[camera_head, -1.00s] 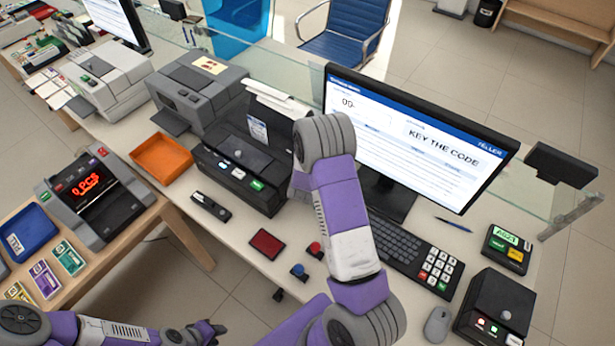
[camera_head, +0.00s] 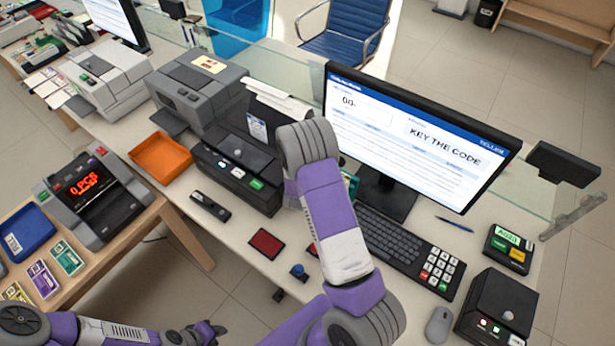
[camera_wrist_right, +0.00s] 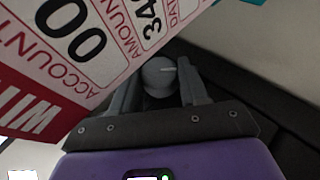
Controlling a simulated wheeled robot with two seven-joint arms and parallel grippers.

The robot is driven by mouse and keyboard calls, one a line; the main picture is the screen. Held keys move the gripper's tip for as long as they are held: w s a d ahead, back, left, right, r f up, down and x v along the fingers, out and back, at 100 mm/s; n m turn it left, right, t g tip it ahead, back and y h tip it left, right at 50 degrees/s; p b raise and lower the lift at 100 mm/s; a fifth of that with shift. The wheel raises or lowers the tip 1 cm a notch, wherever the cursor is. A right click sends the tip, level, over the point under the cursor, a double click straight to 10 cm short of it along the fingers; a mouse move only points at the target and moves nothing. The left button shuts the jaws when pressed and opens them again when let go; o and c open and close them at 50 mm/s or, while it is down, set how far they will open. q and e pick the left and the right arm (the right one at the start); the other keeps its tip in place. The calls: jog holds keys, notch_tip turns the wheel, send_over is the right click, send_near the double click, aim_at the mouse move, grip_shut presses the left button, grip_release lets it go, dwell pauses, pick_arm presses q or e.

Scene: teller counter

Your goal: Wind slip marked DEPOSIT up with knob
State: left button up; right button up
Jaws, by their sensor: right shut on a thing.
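In the right wrist view my right gripper (camera_wrist_right: 158,90) is shut on a grey round knob (camera_wrist_right: 159,76) with a pale pointer line. A paper slip (camera_wrist_right: 75,60) stands close in front, with a red band reading "WIT", an ACCOUNT line starting "00", an AMOUNT line starting "34" and a DATE line. No DEPOSIT marking is readable. In the head view my right arm hides the right gripper and the knob. My left gripper (camera_head: 206,333) is low at the left, away from the counter things; its finger gap is unclear.
The monitor (camera_head: 410,135) reads "KEY THE CODE", with a keyboard (camera_head: 400,245) before it. A black button box (camera_head: 238,175), an orange tray (camera_head: 160,158), a red pad (camera_head: 266,243) and a blue button (camera_head: 298,271) are near my right arm.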

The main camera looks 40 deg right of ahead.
jog(key=shift+a+f+n+t+h+b, duration=0.15)
jog(key=shift+f+t+h+b, duration=0.1)
jog(key=shift+h+b, duration=0.35)
jog(key=shift+f+n+t+h+b, duration=0.15)
jog(key=shift+t+h+b, duration=0.1)
jog(key=shift+h+b, duration=0.3)
jog(key=shift+r+t+h+b, duration=0.1)
jog(key=shift+t+h+b, duration=0.2)
jog(key=shift+h+b, duration=0.25)
jog(key=shift+s, duration=0.1)
jog(key=o, duration=1.1)
jog(key=shift+c, duration=0.2)
jog(key=shift+r, duration=0.1)
jog(key=v, duration=0.7)
jog(key=shift+s+a+p, duration=0.15)
jog(key=shift+a+p, duration=0.05)
jog(key=shift+p, duration=0.15)
